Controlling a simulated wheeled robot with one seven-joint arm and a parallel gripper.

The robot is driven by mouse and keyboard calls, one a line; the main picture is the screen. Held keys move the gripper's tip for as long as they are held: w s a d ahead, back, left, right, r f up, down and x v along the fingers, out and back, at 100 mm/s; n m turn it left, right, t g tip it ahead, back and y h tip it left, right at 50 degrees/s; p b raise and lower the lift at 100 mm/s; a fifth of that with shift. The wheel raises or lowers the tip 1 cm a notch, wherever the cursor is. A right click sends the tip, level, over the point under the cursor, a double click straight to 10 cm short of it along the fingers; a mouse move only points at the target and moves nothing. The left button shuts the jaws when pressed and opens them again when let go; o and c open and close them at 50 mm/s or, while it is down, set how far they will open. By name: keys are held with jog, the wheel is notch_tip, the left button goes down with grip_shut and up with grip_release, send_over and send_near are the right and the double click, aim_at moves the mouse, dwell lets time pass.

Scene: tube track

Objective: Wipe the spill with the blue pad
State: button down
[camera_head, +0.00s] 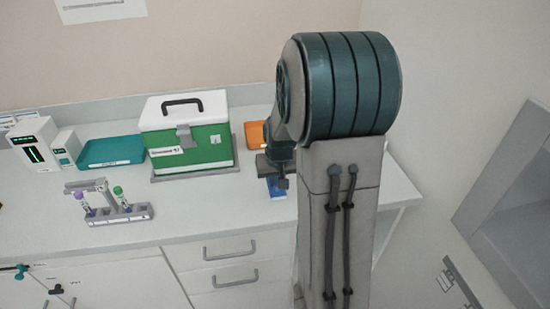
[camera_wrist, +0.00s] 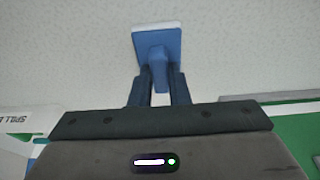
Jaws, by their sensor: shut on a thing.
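The blue pad (camera_wrist: 158,45) shows in the wrist view, with a white layer along its far edge and a blue grip block. My gripper (camera_wrist: 160,88) is shut on the grip block of the pad. In the head view the pad (camera_head: 277,187) is a small blue patch beneath my gripper (camera_head: 273,176), at or just above the counter, right of the green box. I cannot tell if it touches the counter. I see no spill in either view; my arm hides part of the counter on the right.
A green box (camera_head: 205,148) with a white lid stands just left of my gripper. An orange item (camera_head: 257,135) lies behind. A teal tray (camera_head: 110,152), a tube rack (camera_head: 122,214) with tubes and a white device (camera_head: 36,145) are farther left. The counter's front middle (camera_head: 215,210) is clear.

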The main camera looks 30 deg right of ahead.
jog(key=r, duration=0.1)
jog(key=r+p, duration=0.1)
jog(key=r, duration=0.2)
jog(key=shift+s+d, duration=0.1)
jog(key=shift+d, duration=0.15)
jog(key=shift+r+p, duration=1.5)
jog(key=shift+r, duration=0.45)
